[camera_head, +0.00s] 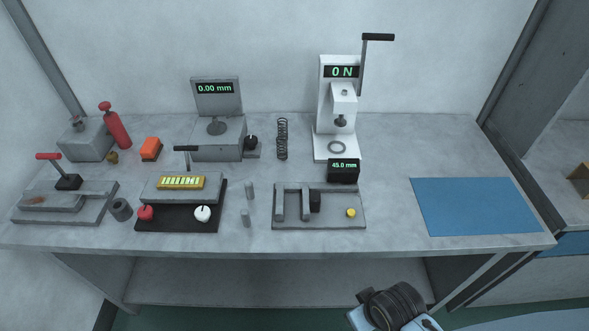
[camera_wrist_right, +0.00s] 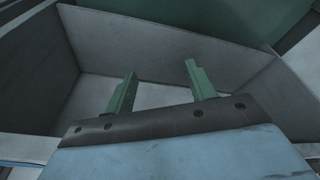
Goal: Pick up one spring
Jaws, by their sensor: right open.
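A dark coil spring (camera_head: 282,139) stands upright at the back middle of the bench; whether it is one spring or two close together I cannot tell. My right gripper (camera_wrist_right: 159,88) shows in the right wrist view, with its two green fingers apart and nothing between them. It points into a grey-walled space like a bin (camera_wrist_right: 160,45) with a pale floor. No spring shows in that view. In the head view only a link of my arm shows at the bottom, not the right gripper. My left gripper is not in view.
A white press (camera_head: 337,105) reading 0 N stands right of the spring, and a grey gauge reading 0.00 mm (camera_head: 217,125) stands left. A measuring fixture (camera_head: 320,218) is in front. A blue mat (camera_head: 472,206) lies bare on the right. A shelf (camera_head: 270,283) runs under the bench.

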